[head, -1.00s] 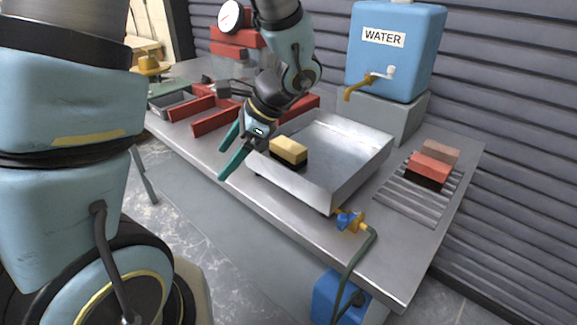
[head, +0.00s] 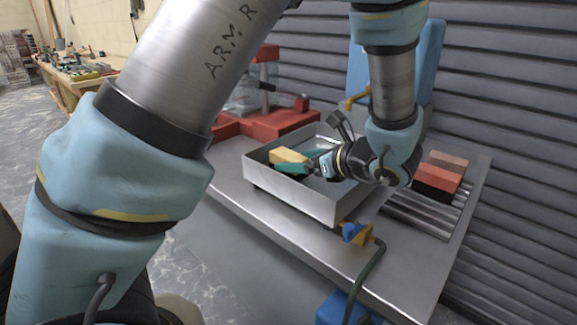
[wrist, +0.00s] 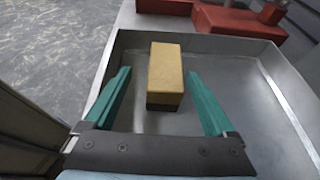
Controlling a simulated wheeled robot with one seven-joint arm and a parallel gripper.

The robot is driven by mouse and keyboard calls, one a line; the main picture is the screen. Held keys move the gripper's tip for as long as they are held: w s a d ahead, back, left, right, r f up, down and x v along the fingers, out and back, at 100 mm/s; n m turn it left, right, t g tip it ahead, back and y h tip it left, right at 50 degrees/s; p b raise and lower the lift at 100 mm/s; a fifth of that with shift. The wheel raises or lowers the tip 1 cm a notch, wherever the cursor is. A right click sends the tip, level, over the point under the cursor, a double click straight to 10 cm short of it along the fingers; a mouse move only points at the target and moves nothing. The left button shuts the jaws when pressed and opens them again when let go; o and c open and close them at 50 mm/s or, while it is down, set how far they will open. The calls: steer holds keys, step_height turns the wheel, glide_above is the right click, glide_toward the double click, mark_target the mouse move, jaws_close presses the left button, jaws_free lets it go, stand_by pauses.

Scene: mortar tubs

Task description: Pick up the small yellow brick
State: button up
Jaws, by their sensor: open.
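The small yellow brick (head: 289,155) lies in the shallow metal tray (head: 287,192), near its left end. Its lower part is darker. My gripper (head: 300,161) is over the tray, reaching in from the right with its teal fingers open. In the wrist view, the brick (wrist: 165,70) points away from me, and its near part lies between the two fingers (wrist: 158,73) with gaps on both sides. The fingers hold nothing. How high the fingertips are above the tray floor is hard to tell. In the head view, a finger hides part of the brick.
Red bricks (head: 437,177) sit on a ribbed rack at the right. A blue and brass valve (head: 355,233) with a hose is at the tray's front. Tray walls surround the brick.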

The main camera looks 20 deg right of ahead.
mark_target(281, 159)
steer(key=x, duration=0.2)
steer(key=p+x, duration=0.1)
steer(key=x, duration=0.4)
steer(key=shift+w+d+f+p, duration=0.15)
steer(key=shift+w+d+p, duration=0.05)
steer(key=shift+w+p, duration=0.15)
jaws_close()
stand_by(0.5)
